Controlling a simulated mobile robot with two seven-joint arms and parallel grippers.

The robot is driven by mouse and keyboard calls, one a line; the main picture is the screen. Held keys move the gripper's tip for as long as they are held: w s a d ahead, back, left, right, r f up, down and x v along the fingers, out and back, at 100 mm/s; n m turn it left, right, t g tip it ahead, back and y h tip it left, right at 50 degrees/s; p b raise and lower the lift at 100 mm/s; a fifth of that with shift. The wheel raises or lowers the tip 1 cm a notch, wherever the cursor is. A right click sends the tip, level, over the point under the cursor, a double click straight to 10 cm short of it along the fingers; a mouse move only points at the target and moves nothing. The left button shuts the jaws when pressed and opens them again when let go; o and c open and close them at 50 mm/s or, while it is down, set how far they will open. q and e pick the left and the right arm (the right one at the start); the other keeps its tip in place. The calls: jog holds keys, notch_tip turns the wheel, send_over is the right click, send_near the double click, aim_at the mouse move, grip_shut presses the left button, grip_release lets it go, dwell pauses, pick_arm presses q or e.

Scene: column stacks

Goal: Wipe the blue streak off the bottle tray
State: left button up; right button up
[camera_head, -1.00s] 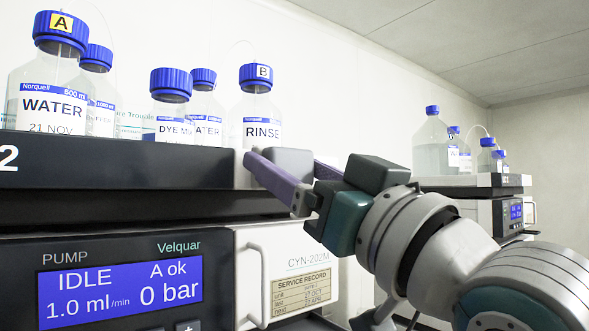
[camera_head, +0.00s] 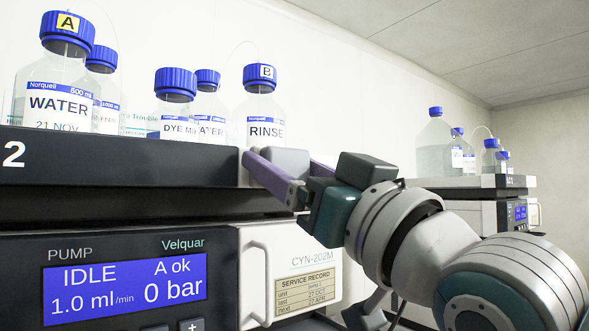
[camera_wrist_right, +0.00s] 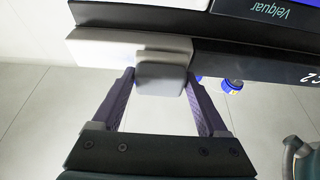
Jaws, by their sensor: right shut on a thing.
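The bottle tray (camera_head: 120,158) is the dark ledge along the top of the pump unit, with several blue-capped bottles on it. I see no blue streak; the tray's upper surface is hidden from this low angle. My right gripper (camera_head: 280,162) is at the tray's right end, its purple fingers shut on a grey block (camera_head: 292,160). In the right wrist view the grey block (camera_wrist_right: 163,76) sits between the fingers, against or just in front of the pale end of the unit; I cannot tell if it touches. My left gripper is not in view.
The WATER bottle (camera_head: 62,75), DYE bottle (camera_head: 174,105) and RINSE bottle (camera_head: 263,110) stand near the tray's front. The pump panel (camera_head: 122,288) and a white handle (camera_head: 257,282) are below. A second bottle stack (camera_head: 470,183) stands farther back right.

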aim_at(324, 162)
jog(key=shift+w+a, duration=0.2)
jog(key=shift+w, duration=0.05)
jog(key=shift+d, duration=0.1)
jog(key=w+d+b, duration=0.1)
jog(key=d, duration=0.1)
jog(key=w+d+b, duration=0.1)
jog(key=w+d, duration=0.1)
jog(key=w+d+b, duration=0.1)
jog(key=w+d, duration=0.1)
jog(key=shift+d, duration=0.3)
jog(key=shift+s+a+p, duration=0.5)
jog(key=shift+s+a, duration=0.35)
jog(key=shift+a, duration=0.3)
jog(key=shift+s+a+p, duration=0.5)
jog(key=shift+s+a, duration=0.35)
jog(key=shift+a, duration=0.3)
jog(key=shift+s+a+p, duration=0.5)
jog(key=shift+s+a, duration=0.35)
jog(key=shift+a, duration=0.3)
